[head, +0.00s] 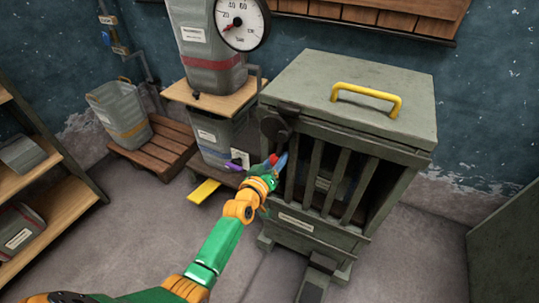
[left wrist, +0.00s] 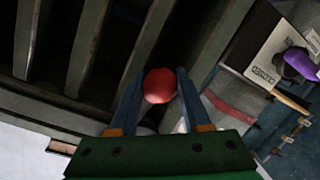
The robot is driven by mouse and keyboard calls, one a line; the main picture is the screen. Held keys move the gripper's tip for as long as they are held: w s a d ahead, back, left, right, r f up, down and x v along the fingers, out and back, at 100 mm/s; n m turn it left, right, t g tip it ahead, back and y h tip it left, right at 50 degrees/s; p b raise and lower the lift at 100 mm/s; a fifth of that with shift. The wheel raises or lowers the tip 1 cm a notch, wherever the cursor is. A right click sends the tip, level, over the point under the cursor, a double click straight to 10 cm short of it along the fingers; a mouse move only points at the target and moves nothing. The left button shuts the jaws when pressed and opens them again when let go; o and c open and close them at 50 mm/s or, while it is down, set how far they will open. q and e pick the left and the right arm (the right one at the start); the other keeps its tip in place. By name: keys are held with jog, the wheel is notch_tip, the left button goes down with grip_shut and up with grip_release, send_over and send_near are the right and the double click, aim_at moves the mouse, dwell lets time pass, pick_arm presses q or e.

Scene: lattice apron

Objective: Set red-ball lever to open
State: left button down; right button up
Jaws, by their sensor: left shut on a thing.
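The red ball (left wrist: 159,86) of the lever sits between the two fingers of my left gripper (left wrist: 160,95) in the left wrist view. The gripper is shut on it. In the head view my left gripper (head: 276,166) is at the left front corner of the grey-green barred cabinet (head: 300,222), and the red ball (head: 272,160) shows small between the fingers. The lever's arm is mostly hidden, so I cannot tell its exact angle. A dark pivot fitting (head: 272,124) is on the cabinet's corner above the ball. My right gripper is not in view.
A yellow handle (head: 366,97) is on the cabinet top. A scale with a dial (head: 241,22) and a grey bin stand to the left. A purple-handled thing (head: 236,165) and a yellow pedal (head: 204,191) are close left of my gripper.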

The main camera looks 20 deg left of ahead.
pick_arm(q)
jog(key=shift+s+d+r+n+h, duration=0.1)
jog(key=shift+d+n+h, duration=0.2)
jog(key=shift+d+n, duration=0.6)
jog(key=shift+c, duration=1.8)
grip_release()
jog(key=shift+s, duration=0.15)
jog(key=d+p+v, duration=0.1)
jog(key=p+v, duration=0.1)
jog(key=v, duration=0.4)
jog(key=shift+s+a, duration=0.4)
jog(key=shift+a, duration=0.15)
